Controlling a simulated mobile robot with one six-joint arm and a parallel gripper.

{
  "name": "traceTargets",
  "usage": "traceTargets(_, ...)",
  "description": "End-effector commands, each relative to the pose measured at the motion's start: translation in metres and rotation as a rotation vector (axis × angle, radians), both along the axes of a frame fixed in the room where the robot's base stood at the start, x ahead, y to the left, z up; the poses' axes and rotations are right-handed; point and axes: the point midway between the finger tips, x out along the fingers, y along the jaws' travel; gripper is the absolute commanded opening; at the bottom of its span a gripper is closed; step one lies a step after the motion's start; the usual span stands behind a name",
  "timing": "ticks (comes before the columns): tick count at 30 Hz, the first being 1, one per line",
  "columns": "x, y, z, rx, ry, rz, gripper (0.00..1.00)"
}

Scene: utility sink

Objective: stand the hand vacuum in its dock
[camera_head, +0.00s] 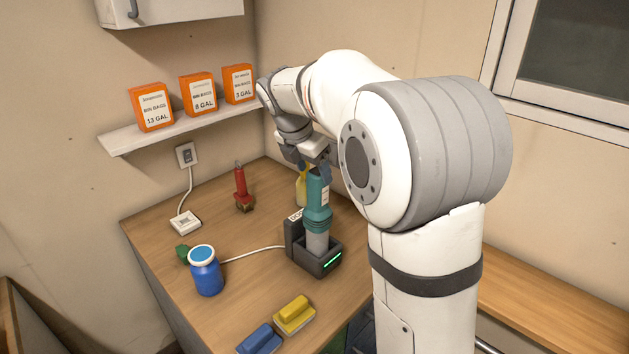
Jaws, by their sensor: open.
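The hand vacuum (317,207) is teal with a grey lower part. It stands upright in its dock (327,264), a dark grey base with a taller back block and a lit green strip on the front. My gripper (312,165) is right at the top of the vacuum, pointing down, with its jaws open. The arm partly hides the jaws, and I cannot tell whether they touch the vacuum. A white cable (252,253) runs left from the dock.
A blue jar (205,272) with a light lid stands left, a green item (183,253) behind it. A red-handled brush (242,188) and a yellow bottle (301,188) are at the back. Yellow (294,313) and blue (260,340) brushes lie in front. A power strip (185,223) sits back left.

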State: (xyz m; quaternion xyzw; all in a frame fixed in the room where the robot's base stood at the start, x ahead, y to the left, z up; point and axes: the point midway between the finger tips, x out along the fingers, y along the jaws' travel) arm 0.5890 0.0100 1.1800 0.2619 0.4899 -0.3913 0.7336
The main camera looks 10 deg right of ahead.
Motion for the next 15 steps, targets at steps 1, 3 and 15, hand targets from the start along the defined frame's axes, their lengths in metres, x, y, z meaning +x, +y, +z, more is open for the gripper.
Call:
traceTargets(1,-0.002,0.004,0.011,0.000,-0.004,0.002,0.63)
traceTargets(3,-0.005,0.009,0.025,0.000,-0.004,0.002,0.63)
traceTargets(15,-0.015,0.022,0.064,-0.001,0.001,0.001,0.63)
